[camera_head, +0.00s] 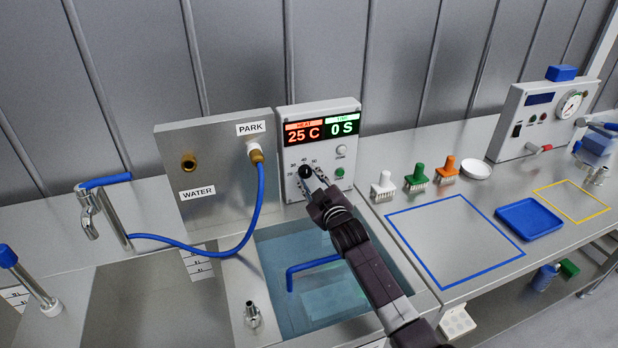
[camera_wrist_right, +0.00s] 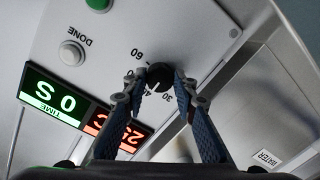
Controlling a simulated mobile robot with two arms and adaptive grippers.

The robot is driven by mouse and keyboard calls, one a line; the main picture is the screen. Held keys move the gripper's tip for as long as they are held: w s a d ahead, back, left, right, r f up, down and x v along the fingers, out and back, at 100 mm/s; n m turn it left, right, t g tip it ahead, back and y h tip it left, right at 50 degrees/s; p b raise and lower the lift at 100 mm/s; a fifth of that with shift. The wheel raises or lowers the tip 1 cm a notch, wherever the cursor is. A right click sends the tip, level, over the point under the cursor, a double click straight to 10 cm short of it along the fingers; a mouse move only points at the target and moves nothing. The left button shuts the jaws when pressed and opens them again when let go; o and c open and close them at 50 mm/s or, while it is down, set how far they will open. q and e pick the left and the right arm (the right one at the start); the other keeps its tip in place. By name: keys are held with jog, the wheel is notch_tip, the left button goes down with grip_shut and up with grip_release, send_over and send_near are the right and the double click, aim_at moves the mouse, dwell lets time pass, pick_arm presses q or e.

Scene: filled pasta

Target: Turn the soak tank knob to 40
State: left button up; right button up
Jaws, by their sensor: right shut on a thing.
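The soak tank knob (camera_head: 305,171) is a small black dial on the front of the white control box (camera_head: 347,125). In the right wrist view the knob (camera_wrist_right: 160,76) sits between my fingertips, with printed numbers such as 30 and 60 around it. Its exact pointer setting is hard to read. The red HEAT display (camera_head: 304,134) reads 25 C and the green TIME display (camera_head: 343,128) reads 0 S. My right gripper (camera_head: 307,183) is shut on the knob, one finger on each side; it also shows in the wrist view (camera_wrist_right: 159,83). My left gripper is out of view.
The water-filled soak tank (camera_head: 275,250) lies below my right arm. A blue hose (camera_head: 259,205) loops at its left from the PARK fitting. White, green and orange brushes (camera_head: 416,178) stand right of the box. A blue tray (camera_head: 529,219) sits farther right.

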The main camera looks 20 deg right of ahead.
jog(key=o, duration=1.2)
jog(key=shift+c, duration=0.2)
jog(key=s, duration=1.2)
jog(key=shift+d+r, duration=0.3)
jog(key=shift+r, duration=0.05)
